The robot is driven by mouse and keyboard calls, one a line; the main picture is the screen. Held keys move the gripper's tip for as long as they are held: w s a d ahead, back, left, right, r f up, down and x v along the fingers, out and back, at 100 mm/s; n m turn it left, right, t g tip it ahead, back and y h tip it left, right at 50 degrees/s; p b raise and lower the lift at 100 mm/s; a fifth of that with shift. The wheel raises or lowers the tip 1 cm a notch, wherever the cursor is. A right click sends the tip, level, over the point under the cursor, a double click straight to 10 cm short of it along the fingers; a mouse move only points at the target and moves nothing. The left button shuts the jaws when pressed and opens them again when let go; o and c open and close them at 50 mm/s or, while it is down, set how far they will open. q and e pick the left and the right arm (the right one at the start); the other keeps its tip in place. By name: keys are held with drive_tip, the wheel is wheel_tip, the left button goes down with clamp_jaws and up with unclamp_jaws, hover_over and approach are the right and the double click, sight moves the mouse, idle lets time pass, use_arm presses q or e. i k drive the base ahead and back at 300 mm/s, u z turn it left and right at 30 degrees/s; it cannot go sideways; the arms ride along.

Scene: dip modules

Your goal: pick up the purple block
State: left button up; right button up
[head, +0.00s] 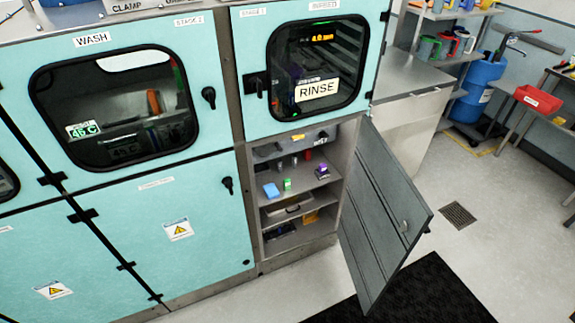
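A small dark purple item (322,172), which looks like the purple block, sits at the right of the top shelf in the open lower cabinet (254,200) under the rinse window. It is small in the head view, so its exact shape is hard to tell. Left of it on the same shelf are a green block (288,184) and a light blue block (271,190). Neither of my grippers shows in the head view.
The grey cabinet door (385,215) stands open, swung out to the right. A black mat (430,290) lies on the floor in front. Open floor lies to the right, around a drain grate (458,215).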

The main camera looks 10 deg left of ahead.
sight(322, 168)
drive_tip(key=u, duration=0.7)
drive_tip(key=i, duration=0.6)
drive_tip(key=u, duration=0.6)
drive_tip(key=i, duration=0.7)
drive_tip(key=z, duration=0.65)
drive_tip(key=i, duration=0.6)
drive_tip(key=z, duration=0.6)
